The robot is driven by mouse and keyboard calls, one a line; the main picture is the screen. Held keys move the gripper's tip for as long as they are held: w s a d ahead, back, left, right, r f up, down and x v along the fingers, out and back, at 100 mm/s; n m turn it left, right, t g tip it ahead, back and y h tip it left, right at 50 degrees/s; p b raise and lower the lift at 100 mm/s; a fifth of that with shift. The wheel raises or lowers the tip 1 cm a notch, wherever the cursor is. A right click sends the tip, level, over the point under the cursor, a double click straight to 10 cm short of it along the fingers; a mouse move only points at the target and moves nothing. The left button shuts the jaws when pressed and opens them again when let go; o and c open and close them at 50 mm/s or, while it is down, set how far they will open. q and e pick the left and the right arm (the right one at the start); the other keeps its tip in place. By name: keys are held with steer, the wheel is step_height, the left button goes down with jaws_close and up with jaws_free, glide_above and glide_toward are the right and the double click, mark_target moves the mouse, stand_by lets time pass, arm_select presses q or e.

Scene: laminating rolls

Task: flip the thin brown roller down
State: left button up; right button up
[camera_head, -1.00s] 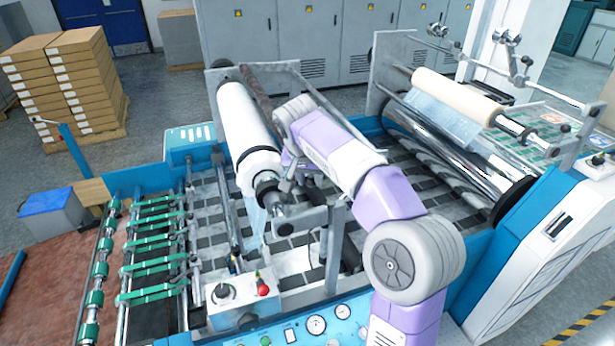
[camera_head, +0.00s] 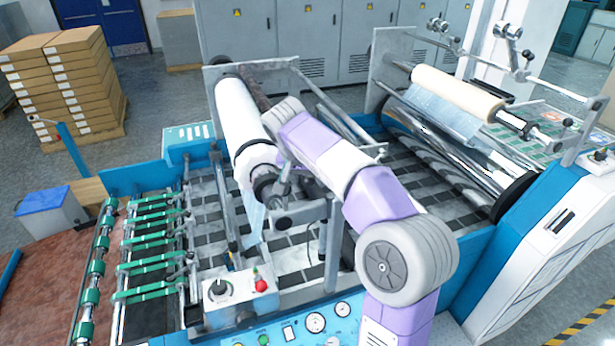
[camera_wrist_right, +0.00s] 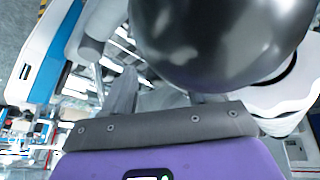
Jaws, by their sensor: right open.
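The thin brown roller (camera_head: 256,90) is a dark rod beside the white film roll (camera_head: 240,115) on the left frame. Its far part shows in the head view; my right arm hides the rest. My right gripper (camera_head: 284,190) is open at the near end of the white roll, close to the roll's dark end and bracket. In the right wrist view a large shiny dark rounded part (camera_wrist_right: 220,35) fills the top, just in front of the open jaws (camera_wrist_right: 163,92). Whether a finger touches anything is unclear. My left gripper is not in view.
A second, cream roll (camera_head: 455,92) sits above a chrome cylinder at the right. A control box (camera_head: 238,290) with a red knob stands in front of the gripper. Metal frame plates and bars surround the left roll. Stacked boxes (camera_head: 65,85) stand at the far left.

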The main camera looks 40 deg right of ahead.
steer(key=v, duration=0.7)
steer(key=shift+r+p, duration=0.25)
steer(key=shift+p, duration=0.05)
steer(key=shift+a, duration=0.15)
